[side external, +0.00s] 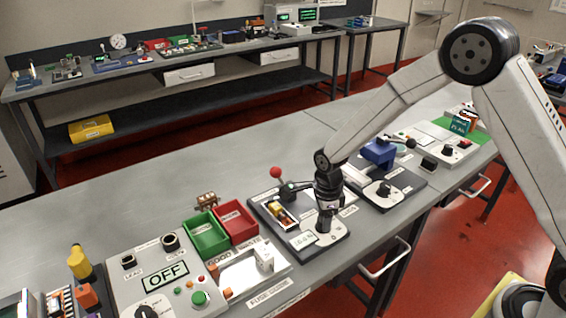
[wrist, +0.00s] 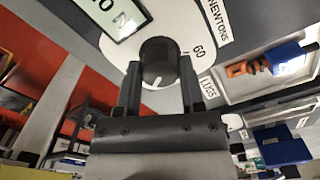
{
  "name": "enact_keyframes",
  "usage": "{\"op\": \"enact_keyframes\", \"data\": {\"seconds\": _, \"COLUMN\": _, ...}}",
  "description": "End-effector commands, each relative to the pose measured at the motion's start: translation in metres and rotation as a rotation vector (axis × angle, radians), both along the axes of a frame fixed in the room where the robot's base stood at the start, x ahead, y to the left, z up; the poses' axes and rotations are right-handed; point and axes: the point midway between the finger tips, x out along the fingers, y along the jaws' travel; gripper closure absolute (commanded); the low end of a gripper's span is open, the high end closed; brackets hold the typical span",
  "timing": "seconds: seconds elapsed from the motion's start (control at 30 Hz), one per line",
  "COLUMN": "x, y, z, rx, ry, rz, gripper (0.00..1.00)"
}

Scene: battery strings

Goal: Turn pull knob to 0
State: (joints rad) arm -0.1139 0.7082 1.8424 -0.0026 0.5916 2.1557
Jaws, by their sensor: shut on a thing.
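The pull knob (wrist: 158,56) is a dark round knob with a white pointer line, on a white dial plate (wrist: 192,30) in the wrist view. The pointer faces the bottom of the picture, slightly left. A "60" mark and a "NEWTONS" label show right of the knob; no 0 mark is readable. My gripper (wrist: 160,68) is shut on the knob, one finger on each side. In the side external view my gripper (side external: 326,222) points down at the tester board (side external: 330,248) and hides the knob. A small display (side external: 302,240) sits left of it, its digits partly cut off in the wrist view.
A red-ball lever (side external: 276,174) and a tray of lugs (side external: 280,212) stand left of my gripper. Green (side external: 207,233) and red (side external: 237,221) bins are farther left. A blue device (side external: 378,152) on another board stands close on the right.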

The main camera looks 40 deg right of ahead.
Motion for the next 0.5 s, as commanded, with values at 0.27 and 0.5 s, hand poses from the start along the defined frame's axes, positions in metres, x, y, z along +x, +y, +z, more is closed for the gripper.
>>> {"op": "enact_keyframes", "data": {"seconds": 0.27, "x": 0.0009, "y": 0.0017, "z": 0.0007, "rx": 0.002, "ry": -0.003, "rz": -0.192, "gripper": 0.97}}
{"op": "enact_keyframes", "data": {"seconds": 0.5, "x": 0.0009, "y": 0.0017, "z": 0.0007, "rx": 0.002, "ry": -0.004, "rz": -0.375, "gripper": 0.97}}
